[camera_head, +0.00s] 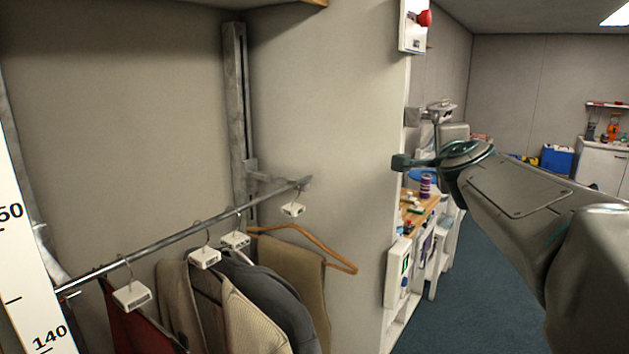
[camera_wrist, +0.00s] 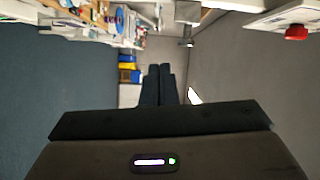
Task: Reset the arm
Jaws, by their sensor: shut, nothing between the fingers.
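My arm (camera_head: 530,200) reaches in from the right edge of the head view, raised beside the end of the grey wall panel. My gripper (camera_head: 402,162) is at the arm's left end, near the panel's edge, and it looks empty. In the wrist view the two dark fingers of my gripper (camera_wrist: 158,85) lie side by side, shut, with nothing between them.
A metal rail (camera_head: 190,232) with several hanging garments and white tags is at the left. A red button (camera_head: 424,18) is on a box above my gripper. A cluttered workbench (camera_head: 422,210) stands behind it. Blue floor (camera_head: 450,290) is clear below the arm.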

